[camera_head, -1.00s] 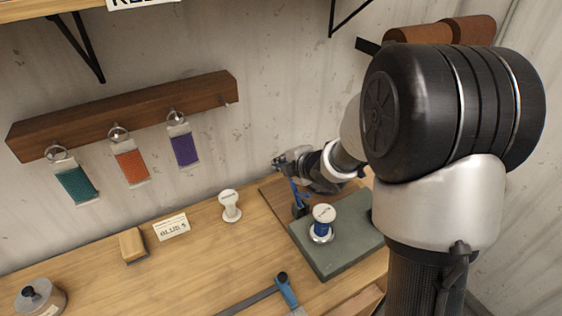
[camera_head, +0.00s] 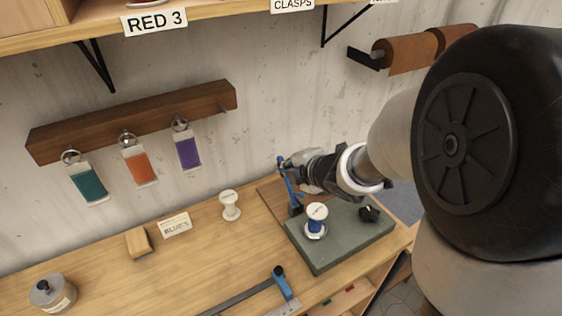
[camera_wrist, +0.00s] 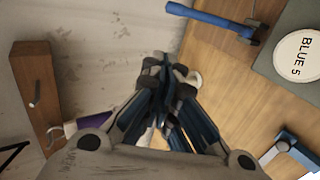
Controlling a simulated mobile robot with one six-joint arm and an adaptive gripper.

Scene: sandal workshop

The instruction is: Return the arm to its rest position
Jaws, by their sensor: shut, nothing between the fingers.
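My gripper (camera_head: 284,165) is at the end of my arm, above the back of the workbench near the wall. In the wrist view its dark fingers (camera_wrist: 170,78) are closed together with nothing between them. A blue-handled hammer (camera_head: 289,185) with a dark head is just below and beside the gripper in the head view. In the wrist view the hammer (camera_wrist: 212,17) lies apart from the fingers. My arm reaches in from the right, and its large dark joint hides the right side of the head view.
A blue spool (camera_head: 316,226) stands on a grey slab (camera_head: 330,258), with a white spool (camera_head: 230,205) to its left. A wooden rack (camera_head: 120,124) holds teal, orange and purple swatches on the wall. A shelf (camera_head: 200,22) and leather rolls (camera_head: 405,54) are above.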

